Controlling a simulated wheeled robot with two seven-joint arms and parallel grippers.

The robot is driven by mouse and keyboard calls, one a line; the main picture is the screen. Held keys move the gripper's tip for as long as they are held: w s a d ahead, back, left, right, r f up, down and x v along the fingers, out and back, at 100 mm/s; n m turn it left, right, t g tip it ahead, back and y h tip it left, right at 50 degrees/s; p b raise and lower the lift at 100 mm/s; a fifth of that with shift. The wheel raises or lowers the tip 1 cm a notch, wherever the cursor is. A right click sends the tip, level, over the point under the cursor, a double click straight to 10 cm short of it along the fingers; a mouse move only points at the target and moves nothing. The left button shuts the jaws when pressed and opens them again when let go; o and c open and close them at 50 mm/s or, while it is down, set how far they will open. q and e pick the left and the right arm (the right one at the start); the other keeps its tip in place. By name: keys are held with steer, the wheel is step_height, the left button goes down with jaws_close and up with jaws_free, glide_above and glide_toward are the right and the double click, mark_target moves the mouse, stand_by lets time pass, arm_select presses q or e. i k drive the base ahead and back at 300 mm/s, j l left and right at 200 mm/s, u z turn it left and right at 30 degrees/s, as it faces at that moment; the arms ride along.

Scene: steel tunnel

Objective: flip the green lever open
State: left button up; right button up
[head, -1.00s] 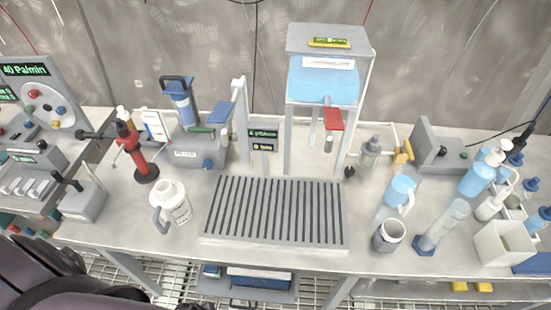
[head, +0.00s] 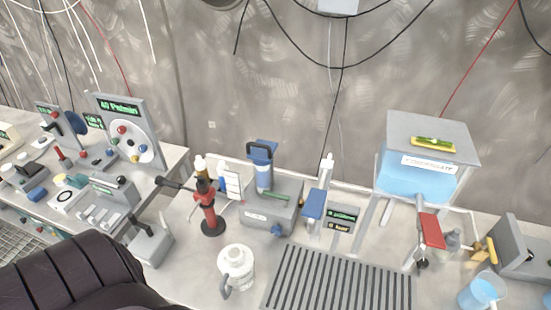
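A green bar that looks like the lever (head: 272,193) lies roughly level across the top of a grey box (head: 262,218) at the back of the bench, by the wall. A blue cylinder with a dark handle (head: 263,167) stands behind the bar. A blue knob (head: 277,231) sits low on the box's front. A dark padded part of my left arm fills the lower left corner. Neither of my grippers shows in the head view.
A red stand (head: 208,208) is left of the box, with a white jug (head: 237,268) in front. A slotted drain tray (head: 340,283) lies front right. A blue paddle handle (head: 314,204) and a water tank (head: 418,180) stand right. A control panel (head: 132,135) is left.

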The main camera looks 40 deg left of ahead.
mark_target(286, 198)
steer(key=k+j+u, duration=0.2)
steer(key=u, duration=0.15)
steer(key=k+j+u, duration=0.3)
steer(key=l+u, duration=0.25)
steer(key=l, duration=0.4)
steer(key=l+u, duration=0.25)
steer(key=l, duration=0.4)
